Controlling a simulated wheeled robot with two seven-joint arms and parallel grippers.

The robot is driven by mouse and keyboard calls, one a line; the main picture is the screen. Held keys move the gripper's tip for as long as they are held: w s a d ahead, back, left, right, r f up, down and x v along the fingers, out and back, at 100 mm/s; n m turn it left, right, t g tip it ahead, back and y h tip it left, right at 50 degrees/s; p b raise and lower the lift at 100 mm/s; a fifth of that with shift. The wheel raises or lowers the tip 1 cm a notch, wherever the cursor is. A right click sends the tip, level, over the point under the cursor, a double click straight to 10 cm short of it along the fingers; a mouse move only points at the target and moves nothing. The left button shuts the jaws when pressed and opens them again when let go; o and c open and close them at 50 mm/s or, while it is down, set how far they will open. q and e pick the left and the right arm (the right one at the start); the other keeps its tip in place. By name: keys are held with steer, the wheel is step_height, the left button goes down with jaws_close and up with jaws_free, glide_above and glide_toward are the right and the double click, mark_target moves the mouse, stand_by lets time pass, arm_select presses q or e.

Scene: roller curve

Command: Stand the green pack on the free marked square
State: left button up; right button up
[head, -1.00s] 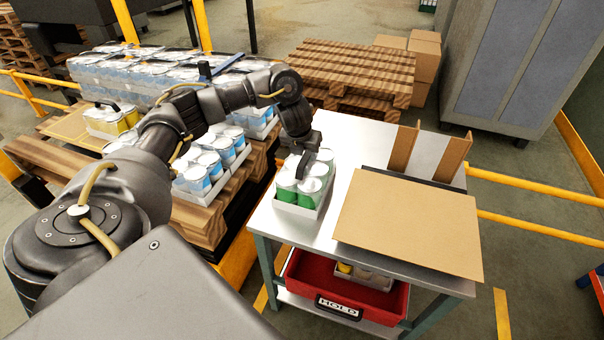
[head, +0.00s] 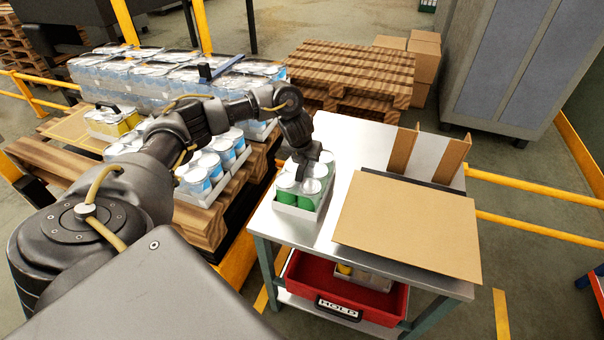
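The green pack (head: 298,197), green cans with white lids in a pale tray, stands upright on the left end of the steel table (head: 345,150). My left gripper (head: 304,176) points down at the top of this pack, among the lids. Its fingers are small and dark here, and I cannot tell if they are closed on anything. A tan, yellow-edged square patch (head: 74,131) lies bare on the pallet load at the left, beside a yellow pack (head: 112,120). My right gripper is out of view.
Blue-and-white packs (head: 205,165) stand on the wooden pallet left of the table. A cardboard sheet (head: 408,222) covers the table's right part, with upright cardboard pieces (head: 452,158) behind. A red HOLD bin (head: 385,303) sits below. Stacked pallets (head: 350,72) stand behind.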

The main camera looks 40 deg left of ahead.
arm_select(q)
jaws_close()
stand_by(1.0)
steer(key=shift+w+a, duration=0.1)
